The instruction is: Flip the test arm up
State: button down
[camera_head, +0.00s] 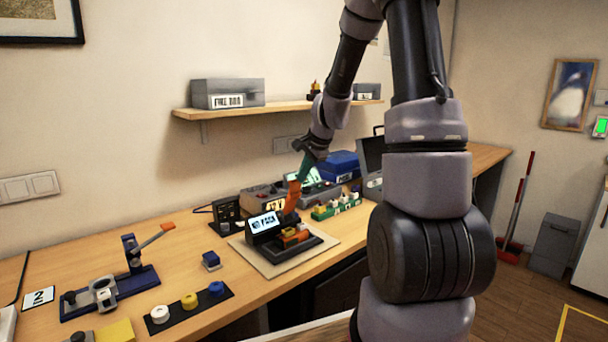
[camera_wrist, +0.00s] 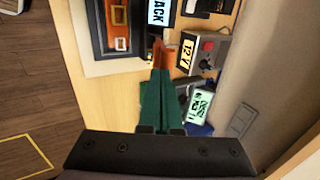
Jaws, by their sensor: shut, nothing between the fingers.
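An orange arm (camera_head: 293,196) stands roughly upright, slightly tilted, at the black unit labelled PACK (camera_head: 264,225) on a pale board (camera_head: 325,246). It looks like the test arm. My gripper (camera_head: 303,172) is just above its upper end. In the wrist view, the green fingers of my gripper (camera_wrist: 160,75) are together, and the orange arm (camera_wrist: 161,55) shows at their tips. I cannot tell whether they touch. The arm's lower end is partly hidden by the unit.
A grey power supply (camera_head: 260,198) marked 12 V and a blue case (camera_head: 344,165) stand behind. A green strip with several small blocks (camera_head: 337,207) lies to the right. A blue fixture with an orange lever (camera_head: 118,280) and a black strip with knobs (camera_head: 188,305) are at left.

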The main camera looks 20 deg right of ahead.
jog(key=shift+w+a+r, duration=0.25)
jog(key=shift+w, duration=0.4)
jog(key=shift+w+a+r, duration=0.25)
jog(key=shift+w, duration=0.45)
jog(key=shift+w+a+r, duration=0.25)
jog(key=shift+w, duration=0.4)
